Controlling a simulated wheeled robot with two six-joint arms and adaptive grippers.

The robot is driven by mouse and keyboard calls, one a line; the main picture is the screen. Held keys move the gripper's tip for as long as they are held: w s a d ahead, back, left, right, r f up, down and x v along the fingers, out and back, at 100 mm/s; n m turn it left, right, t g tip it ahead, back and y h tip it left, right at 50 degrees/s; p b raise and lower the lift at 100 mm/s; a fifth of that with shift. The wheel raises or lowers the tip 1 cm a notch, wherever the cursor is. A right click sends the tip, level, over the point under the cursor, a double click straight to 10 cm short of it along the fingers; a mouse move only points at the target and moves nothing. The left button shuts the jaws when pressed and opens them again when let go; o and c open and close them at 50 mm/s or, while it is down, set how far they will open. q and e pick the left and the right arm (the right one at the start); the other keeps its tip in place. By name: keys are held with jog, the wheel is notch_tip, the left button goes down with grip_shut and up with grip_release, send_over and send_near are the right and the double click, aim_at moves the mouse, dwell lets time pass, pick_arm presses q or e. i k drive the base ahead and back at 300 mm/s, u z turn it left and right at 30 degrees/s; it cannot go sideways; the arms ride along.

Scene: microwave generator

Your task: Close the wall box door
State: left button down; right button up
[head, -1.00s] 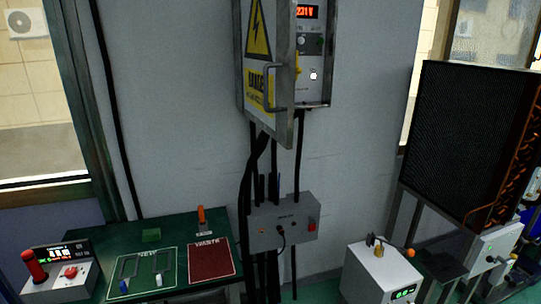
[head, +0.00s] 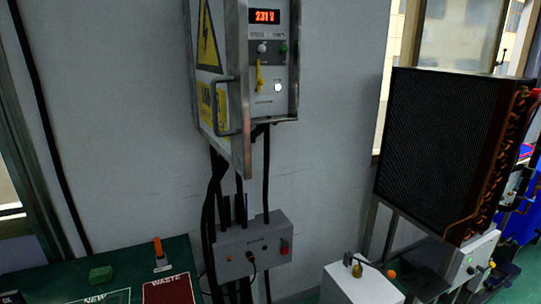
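The wall box (head: 272,62) hangs on the grey wall at the top middle of the head view. Its panel shows a red "231 V" display, small knobs and a yellow lever. The wall box door (head: 208,60), with yellow warning labels and a grey bar handle (head: 228,106), stands open, swung out from the box's left side. The panel inside is in plain sight. The top of the box and door is cut off by the picture edge. Neither of my grippers is in view.
A small grey box (head: 252,247) hangs below on black cables. A green table (head: 120,262) with a red WASTE mat (head: 168,289) is at lower left. A white box (head: 362,286) and a large black finned radiator (head: 440,150) stand at right.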

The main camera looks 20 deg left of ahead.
aim_at(219, 32)
jog(key=u, duration=0.1)
jog(key=i, duration=0.9)
jog(key=u, duration=0.75)
